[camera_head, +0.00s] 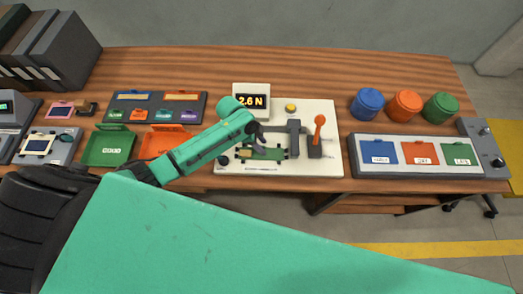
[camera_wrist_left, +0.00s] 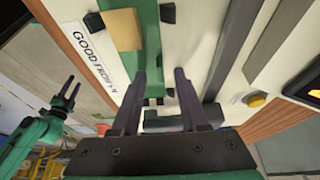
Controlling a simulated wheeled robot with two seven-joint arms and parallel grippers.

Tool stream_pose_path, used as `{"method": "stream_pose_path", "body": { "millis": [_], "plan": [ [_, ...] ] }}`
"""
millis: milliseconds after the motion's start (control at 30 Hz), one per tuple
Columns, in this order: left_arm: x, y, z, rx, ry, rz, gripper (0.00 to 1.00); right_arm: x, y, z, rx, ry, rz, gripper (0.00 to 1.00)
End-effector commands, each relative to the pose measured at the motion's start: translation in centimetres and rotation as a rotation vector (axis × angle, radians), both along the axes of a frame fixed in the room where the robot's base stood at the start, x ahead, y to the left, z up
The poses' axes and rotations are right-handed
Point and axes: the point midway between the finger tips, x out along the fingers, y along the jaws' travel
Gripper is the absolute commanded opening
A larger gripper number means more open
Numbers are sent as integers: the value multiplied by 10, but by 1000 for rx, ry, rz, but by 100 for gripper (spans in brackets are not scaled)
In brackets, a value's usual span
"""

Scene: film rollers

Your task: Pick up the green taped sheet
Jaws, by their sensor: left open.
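The green taped sheet (camera_head: 272,155) lies on the white tester board (camera_head: 327,140), with a tan tape patch at its left end. It shows from close up in the left wrist view (camera_wrist_left: 125,32). My left gripper (camera_head: 258,142) is over the sheet, and its dark fingers partly hide it. In the left wrist view its two fingers (camera_wrist_left: 160,74) are apart, with green showing between them; I cannot tell whether they touch the sheet. My right gripper (camera_wrist_left: 73,83) shows small at the left of that view, away from the board, with its fingers apart.
A grey clamp (camera_head: 294,138) and an orange-knobbed lever (camera_head: 318,133) stand right of the sheet. A display (camera_head: 251,101) reading 2.6 N stands behind. Green (camera_head: 109,148) and orange (camera_head: 160,143) trays lie left. Coloured jars and a three-slot panel (camera_head: 421,168) lie right.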

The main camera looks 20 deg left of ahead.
Motion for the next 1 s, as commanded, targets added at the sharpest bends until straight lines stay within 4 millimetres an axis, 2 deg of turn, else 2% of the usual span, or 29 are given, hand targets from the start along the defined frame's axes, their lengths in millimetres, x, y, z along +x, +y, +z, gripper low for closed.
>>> {"method": "stream_pose_path", "body": {
  "millis": [167, 200, 267, 300, 1000],
  "plan": [
    [1, 0, -1, 0, -2, 1, 44, 0, 0, -1, 0, 0, 0, 50],
    [1, 0, -1, 0, -2, 1, 28, 0, 0, -1, 0, 0, 0, 50],
    [1, 0, 0, 0, -2, 1, 6, 0, 0, -1, 0, 0, 0, 50],
    [1, 0, 0, 0, -2, 1, 0, 0, 0, -1, 0, 0, 0, 50],
    [1, 1, 0, -1, -2, 2, 0, -1, 0, -1, 0, 2, -1, 50]
  ]
}}
